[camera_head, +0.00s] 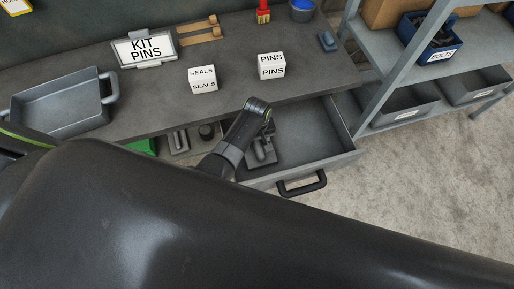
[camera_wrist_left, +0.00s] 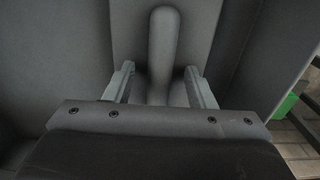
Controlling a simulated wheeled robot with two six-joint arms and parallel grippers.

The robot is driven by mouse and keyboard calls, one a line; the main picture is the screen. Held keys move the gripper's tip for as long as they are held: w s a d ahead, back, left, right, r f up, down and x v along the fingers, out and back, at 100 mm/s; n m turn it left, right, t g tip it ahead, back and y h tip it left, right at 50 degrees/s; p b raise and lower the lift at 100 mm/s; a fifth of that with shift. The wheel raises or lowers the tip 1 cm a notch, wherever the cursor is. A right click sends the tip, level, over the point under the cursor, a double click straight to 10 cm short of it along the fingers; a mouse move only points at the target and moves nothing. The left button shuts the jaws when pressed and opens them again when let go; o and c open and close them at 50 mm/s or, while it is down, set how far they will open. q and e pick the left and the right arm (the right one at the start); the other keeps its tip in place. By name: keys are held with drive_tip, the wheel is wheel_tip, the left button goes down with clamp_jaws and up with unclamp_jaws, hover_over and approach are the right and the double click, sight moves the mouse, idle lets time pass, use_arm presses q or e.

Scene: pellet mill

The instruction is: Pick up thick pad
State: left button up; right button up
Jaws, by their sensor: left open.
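A dark grey pad (camera_head: 262,155) with a raised rounded handle lies in the open drawer. I take it to be the thick pad, but its thickness is hard to judge. In the left wrist view the pad (camera_wrist_left: 128,32) shows its upright handle between the fingers. My left gripper (camera_head: 268,130) reaches down into the drawer over the pad. In the left wrist view the gripper (camera_wrist_left: 160,70) is open, one finger on each side of the handle, with gaps on both sides. My right gripper is not seen.
The drawer (camera_head: 340,128) is pulled out below the workbench (camera_head: 150,88). A similar grey piece (camera_head: 180,141) and a dark round part (camera_head: 207,131) lie left of my arm. A grey tray (camera_head: 60,98) is on the bench; a metal shelf (camera_head: 375,90) stands right.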

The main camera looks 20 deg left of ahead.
use_arm(q)
drive_tip(key=shift+c, duration=0.4)
drive_tip(key=c, duration=1)
drive_tip(key=shift+r, duration=0.15)
